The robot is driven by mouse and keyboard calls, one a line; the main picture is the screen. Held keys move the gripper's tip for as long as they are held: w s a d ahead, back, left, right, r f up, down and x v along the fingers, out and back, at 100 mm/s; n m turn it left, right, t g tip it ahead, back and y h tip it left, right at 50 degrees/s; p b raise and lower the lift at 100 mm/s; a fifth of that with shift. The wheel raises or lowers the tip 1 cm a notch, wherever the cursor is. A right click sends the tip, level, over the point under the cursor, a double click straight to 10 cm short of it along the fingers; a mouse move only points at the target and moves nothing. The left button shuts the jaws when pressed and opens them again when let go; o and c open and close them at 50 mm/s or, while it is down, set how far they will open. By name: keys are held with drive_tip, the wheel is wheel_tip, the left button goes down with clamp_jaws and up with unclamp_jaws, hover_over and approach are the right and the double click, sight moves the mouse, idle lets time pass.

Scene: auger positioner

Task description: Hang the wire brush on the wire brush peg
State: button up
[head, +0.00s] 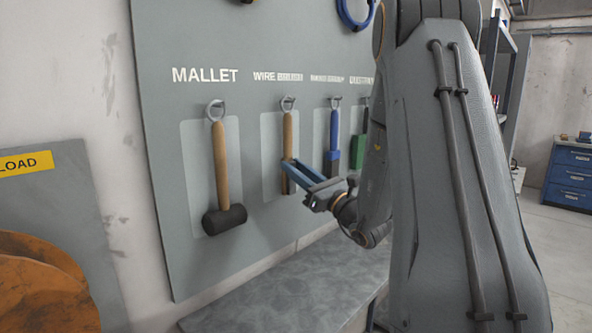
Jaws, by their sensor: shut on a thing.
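The wire brush (288,136) hangs upright in front of the grey tool board, with its wooden handle up and its lower end partly hidden by my gripper. The metal ring at its top overlaps the wire brush peg (288,98) under the "WIRE" label. I cannot tell from this view whether the ring is around the peg or just in front of it. My gripper (287,171) reaches in from the right, its blue fingers shut on the lower part of the brush.
A mallet (220,165) hangs to the left on the board (170,130). A blue-handled tool (334,128) and a green tool (358,150) hang close on the right, the latter partly behind my arm. A grey bench top (290,290) lies below. An orange auger part (45,285) is at lower left.

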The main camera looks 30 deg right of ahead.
drive_tip(key=o, duration=1.2)
drive_tip(key=b+v, duration=0.2)
drive_tip(key=v, duration=0.6)
drive_tip(key=shift+b, duration=0.4)
